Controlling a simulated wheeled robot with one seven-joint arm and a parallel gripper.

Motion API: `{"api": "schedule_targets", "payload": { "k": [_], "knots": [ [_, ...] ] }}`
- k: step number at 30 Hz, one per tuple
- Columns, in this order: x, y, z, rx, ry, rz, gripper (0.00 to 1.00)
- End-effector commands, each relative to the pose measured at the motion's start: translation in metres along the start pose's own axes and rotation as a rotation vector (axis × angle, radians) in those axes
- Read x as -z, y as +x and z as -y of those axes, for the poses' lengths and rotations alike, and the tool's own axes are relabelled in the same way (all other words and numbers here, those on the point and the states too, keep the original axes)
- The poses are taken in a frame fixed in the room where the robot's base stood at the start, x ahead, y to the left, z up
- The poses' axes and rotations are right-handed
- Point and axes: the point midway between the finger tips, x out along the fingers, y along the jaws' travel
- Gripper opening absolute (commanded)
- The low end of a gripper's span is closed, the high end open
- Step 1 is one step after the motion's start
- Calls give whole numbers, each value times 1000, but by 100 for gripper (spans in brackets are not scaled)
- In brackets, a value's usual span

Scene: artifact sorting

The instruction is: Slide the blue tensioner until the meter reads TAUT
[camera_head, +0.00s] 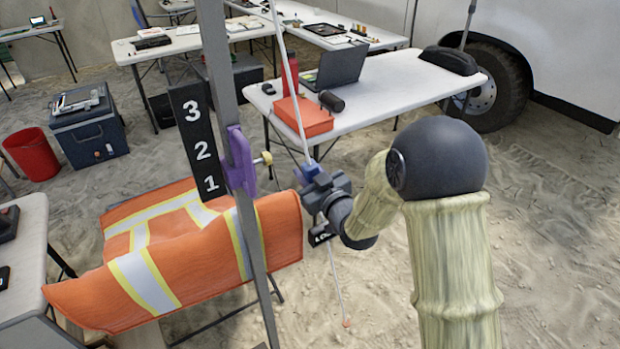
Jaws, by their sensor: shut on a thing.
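The blue tensioner (307,171) sits on a thin pale cord (289,85) that runs down from the top of the view to a small orange end near the sand. My gripper (314,178) is shut on the tensioner; its fingers hide part of it. Just below my gripper, a small black meter tag (319,237) shows white letters starting with "L"; my arm hides the rest, so I cannot read the full word.
A white table (400,85) with a laptop stands beyond.

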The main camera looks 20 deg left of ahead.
Motion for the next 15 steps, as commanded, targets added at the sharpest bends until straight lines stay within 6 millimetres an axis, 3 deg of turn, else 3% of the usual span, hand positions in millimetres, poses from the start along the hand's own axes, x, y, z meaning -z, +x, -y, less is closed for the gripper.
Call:
{"api": "schedule_targets", "payload": {
  "k": [8,9,12,15],
  "knots": [
    [4,0,0,0,0,-4,0],
    [4,0,0,0,0,-4,33],
    [3,0,0,0,0,-4,52],
    [3,0,0,0,0,-3,53]
  ]
}}
